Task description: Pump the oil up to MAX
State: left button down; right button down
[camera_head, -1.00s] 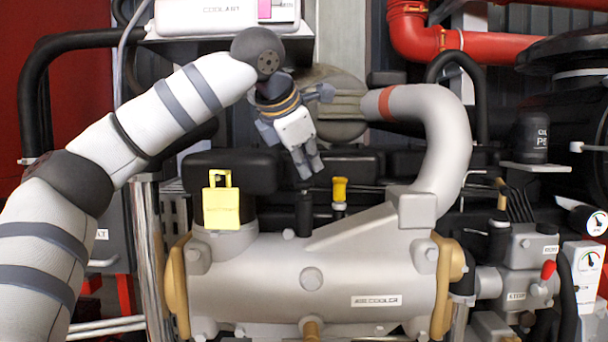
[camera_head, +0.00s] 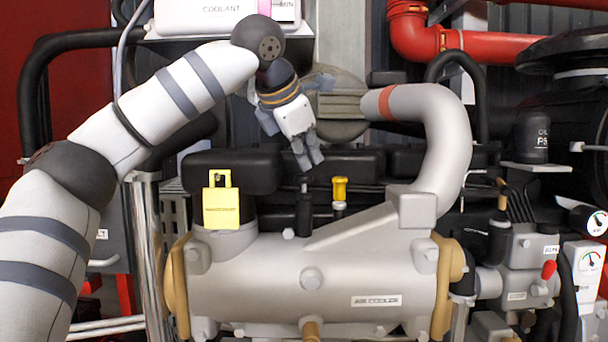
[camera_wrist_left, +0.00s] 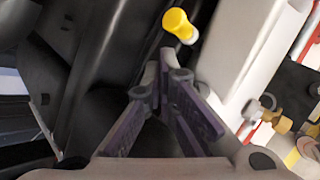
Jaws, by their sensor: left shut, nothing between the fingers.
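My left gripper (camera_head: 308,164) points down with its fingers shut and empty. It is just above a small black upright cylinder (camera_head: 304,212) with a thin stem and small knob on top, which looks like the hand pump. The fingertips appear slightly above the knob; I cannot tell whether they touch. A yellow-capped dipstick (camera_head: 339,188) stands just right of it. In the left wrist view, the shut fingers (camera_wrist_left: 166,62) lie just below the yellow cap (camera_wrist_left: 180,25); the pump is not clear there. No MAX mark is readable. My right gripper is not in view.
The grey air cooler (camera_head: 310,275) fills the front, with a yellow tag (camera_head: 220,205) at its left. A thick curved grey pipe (camera_head: 440,140) stands right of the gripper. A coolant tank (camera_head: 210,18) is above. Gauges (camera_head: 588,262) are at far right.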

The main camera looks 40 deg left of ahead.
aim_at(308, 174)
pick_arm(q)
jog(key=shift+r, duration=0.45)
jog(key=shift+r, duration=2.5)
notch_tip(308, 174, up, 4)
jog(key=shift+s+f, duration=0.1)
jog(key=shift+f, duration=4.35)
jog(key=shift+f, duration=0.1)
